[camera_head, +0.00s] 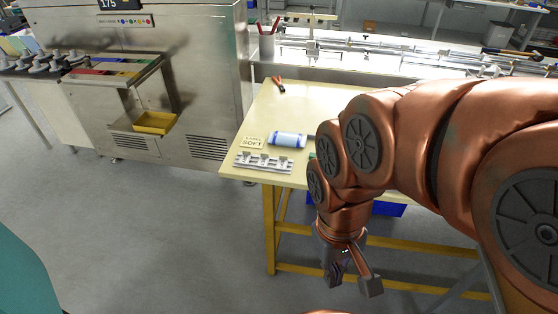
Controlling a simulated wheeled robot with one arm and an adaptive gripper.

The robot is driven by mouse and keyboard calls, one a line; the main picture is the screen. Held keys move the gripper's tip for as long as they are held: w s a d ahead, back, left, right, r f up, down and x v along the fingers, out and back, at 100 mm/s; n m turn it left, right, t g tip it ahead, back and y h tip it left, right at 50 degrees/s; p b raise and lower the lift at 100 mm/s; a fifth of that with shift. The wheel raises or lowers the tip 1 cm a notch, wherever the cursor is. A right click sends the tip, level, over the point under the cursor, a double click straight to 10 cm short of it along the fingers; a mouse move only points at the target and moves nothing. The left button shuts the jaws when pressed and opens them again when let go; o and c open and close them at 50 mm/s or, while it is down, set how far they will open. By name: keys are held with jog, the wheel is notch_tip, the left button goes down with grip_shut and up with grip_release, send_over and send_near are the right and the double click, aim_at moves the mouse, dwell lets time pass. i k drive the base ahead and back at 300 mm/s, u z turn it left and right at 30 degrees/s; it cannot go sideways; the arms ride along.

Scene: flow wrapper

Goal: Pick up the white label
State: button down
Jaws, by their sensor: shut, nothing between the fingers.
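A small pale, off-white label (252,142) with dark lettering that reads "SOFT" lies on the cream table, near its left edge. My gripper (353,282) hangs in front of the table's front edge, below the tabletop, pointing down. It is well to the right of the label, apart from it, and nothing shows in it. My arm hides part of the tabletop to the right.
A blue and white pack (288,139) lies right of the label, and a grey metal fixture (263,162) lies just in front. Red-handled pliers (279,85) lie farther back on the table (300,106). A steel machine (200,80) stands at left; a blue bin (388,209) is under the tabletop.

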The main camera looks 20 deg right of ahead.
aim_at(281, 163)
jog(key=z, duration=0.05)
jog(key=k, duration=1.1)
jog(key=u, duration=0.9)
jog(key=i, duration=1.75)
jog(key=z, duration=0.6)
